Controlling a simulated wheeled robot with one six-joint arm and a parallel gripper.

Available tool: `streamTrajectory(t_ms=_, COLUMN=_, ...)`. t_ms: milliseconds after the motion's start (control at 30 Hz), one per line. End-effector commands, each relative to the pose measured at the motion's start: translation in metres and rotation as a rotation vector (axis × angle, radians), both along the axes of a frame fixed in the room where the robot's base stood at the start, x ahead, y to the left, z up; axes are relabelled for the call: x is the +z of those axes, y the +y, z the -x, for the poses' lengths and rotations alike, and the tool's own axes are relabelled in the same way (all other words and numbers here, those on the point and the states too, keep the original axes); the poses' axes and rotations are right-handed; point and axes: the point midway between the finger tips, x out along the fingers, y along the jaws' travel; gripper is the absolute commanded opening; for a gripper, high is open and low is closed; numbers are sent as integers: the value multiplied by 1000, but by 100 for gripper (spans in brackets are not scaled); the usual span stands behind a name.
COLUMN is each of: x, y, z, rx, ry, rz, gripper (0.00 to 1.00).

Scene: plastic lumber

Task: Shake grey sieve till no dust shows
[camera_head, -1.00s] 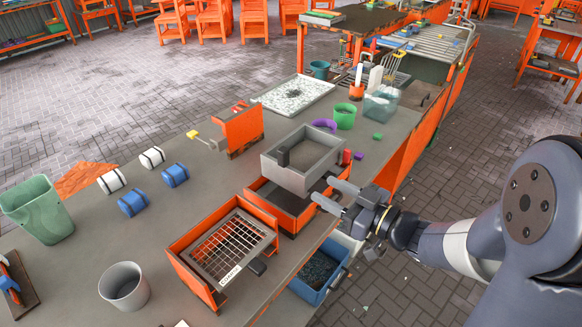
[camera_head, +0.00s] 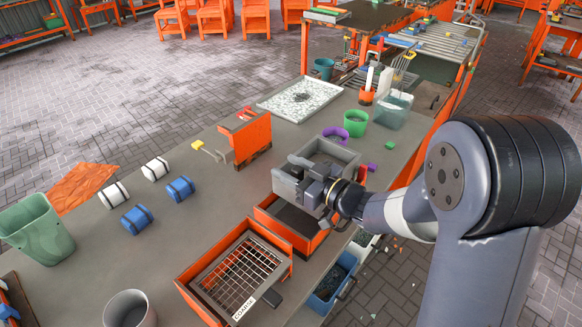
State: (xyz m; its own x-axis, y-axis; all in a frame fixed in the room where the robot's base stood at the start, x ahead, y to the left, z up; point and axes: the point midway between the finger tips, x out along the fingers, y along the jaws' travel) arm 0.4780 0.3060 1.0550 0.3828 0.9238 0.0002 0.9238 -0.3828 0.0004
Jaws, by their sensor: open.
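The jaws are open.
An orange tray with a wire grid (camera_head: 240,275) labelled COARSE stands in front. An upright orange panel (camera_head: 251,138) is behind left. A purple ring (camera_head: 356,122), green tub (camera_head: 381,138) and clear bin (camera_head: 392,108) stand behind. A blue bin (camera_head: 330,285) is below the bench edge.

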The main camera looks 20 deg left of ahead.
Motion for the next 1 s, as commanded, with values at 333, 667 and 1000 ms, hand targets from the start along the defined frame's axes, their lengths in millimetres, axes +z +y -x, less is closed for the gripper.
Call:
streamTrajectory(t_ms=333, x=0, y=0, z=0, rx=0, ry=0, rz=0, gripper=28)
streamTrajectory(t_ms=667, x=0, y=0, z=0, rx=0, ry=0, rz=0, gripper=1)
streamTrajectory(t_ms=1000, x=-1, y=0, z=1, rx=1, ry=0, rz=0, gripper=0)
